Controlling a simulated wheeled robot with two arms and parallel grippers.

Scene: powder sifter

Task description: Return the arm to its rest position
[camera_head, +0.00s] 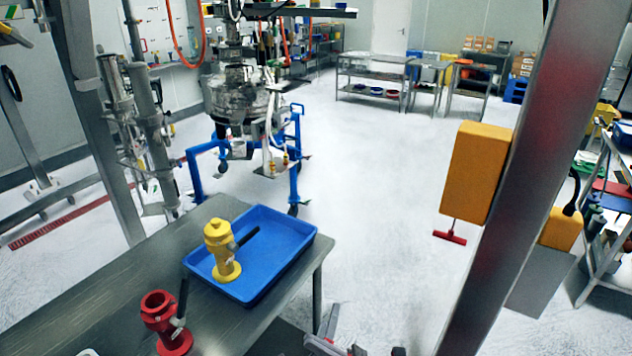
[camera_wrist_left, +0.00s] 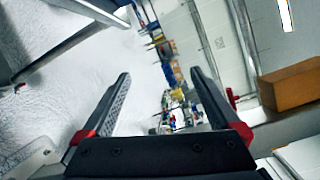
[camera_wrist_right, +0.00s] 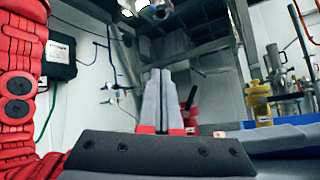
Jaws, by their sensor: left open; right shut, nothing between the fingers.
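My left gripper shows in the left wrist view (camera_wrist_left: 160,76) with its two dark fingers wide apart and nothing between them. Floor and distant equipment show beyond it. My right gripper shows in the right wrist view (camera_wrist_right: 157,72) with its fingers pressed together and empty. A yellow valve-like fitting (camera_head: 220,248) stands upright in a blue tray (camera_head: 296,266) on the metal table. A red fitting (camera_head: 158,318) stands on the table left of the tray. In the right wrist view the yellow fitting (camera_wrist_right: 258,100) is to the right, apart from the fingers, and the red one is partly hidden behind them.
The metal table (camera_head: 120,290) fills the lower left of the head view. A metal post (camera_head: 505,220) with an orange box (camera_head: 476,172) crosses the right side. A machine on a blue frame (camera_head: 196,180) stands behind the table. Open floor (camera_head: 375,190) lies between.

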